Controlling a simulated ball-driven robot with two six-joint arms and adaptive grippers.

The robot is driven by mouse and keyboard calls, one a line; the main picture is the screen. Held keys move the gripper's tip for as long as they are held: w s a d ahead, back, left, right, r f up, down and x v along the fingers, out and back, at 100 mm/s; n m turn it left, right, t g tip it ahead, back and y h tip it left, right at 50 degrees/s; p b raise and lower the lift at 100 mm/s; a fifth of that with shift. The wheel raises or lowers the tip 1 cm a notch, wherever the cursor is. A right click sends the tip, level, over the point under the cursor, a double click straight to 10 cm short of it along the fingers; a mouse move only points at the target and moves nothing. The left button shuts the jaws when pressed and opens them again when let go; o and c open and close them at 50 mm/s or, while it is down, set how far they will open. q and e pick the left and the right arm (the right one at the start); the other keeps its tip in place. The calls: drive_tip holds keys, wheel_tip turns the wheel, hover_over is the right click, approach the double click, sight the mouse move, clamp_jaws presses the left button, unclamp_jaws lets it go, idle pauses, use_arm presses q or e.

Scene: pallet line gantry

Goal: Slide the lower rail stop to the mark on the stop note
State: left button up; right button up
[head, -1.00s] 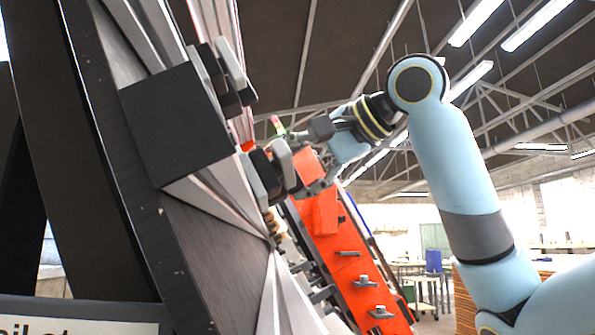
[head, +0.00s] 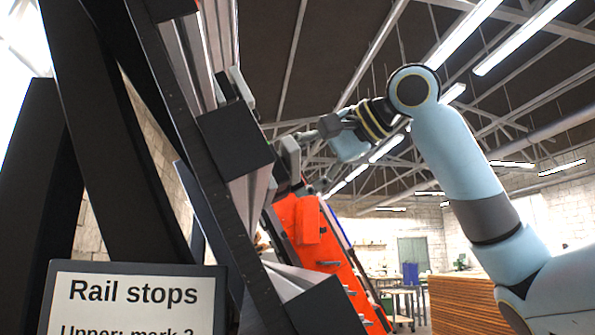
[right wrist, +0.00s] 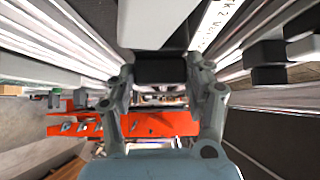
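The stop note (head: 130,300) is at the lower left of the head view; it reads "Rail stops" and "Upper: mark 2", with its lower lines cut off. The gantry's rails (head: 192,50) slant down the left side. A stop with a pale grey plate (head: 290,158) sits in front of my right gripper, hiding its fingertips in the head view. In the right wrist view, my right gripper (right wrist: 160,72) has a finger on each side of a dark block (right wrist: 160,66), very close to it. Whether they press on it I cannot tell. My left gripper is not in view.
A second pair of dark and grey stop blocks (right wrist: 268,62) sits on a rail to the right in the wrist view. An orange panel (head: 310,240) with pegs stands behind the gantry. A dark block (head: 235,135) juts from the frame. Open room lies right of my arm.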

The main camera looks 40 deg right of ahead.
drive_tip(key=o, duration=0.5)
drive_tip(key=shift+c, duration=0.2)
wheel_tip(320, 180, up, 10)
idle(0.4)
drive_tip(key=shift+s+a, duration=0.1)
drive_tip(key=shift+d, duration=0.2)
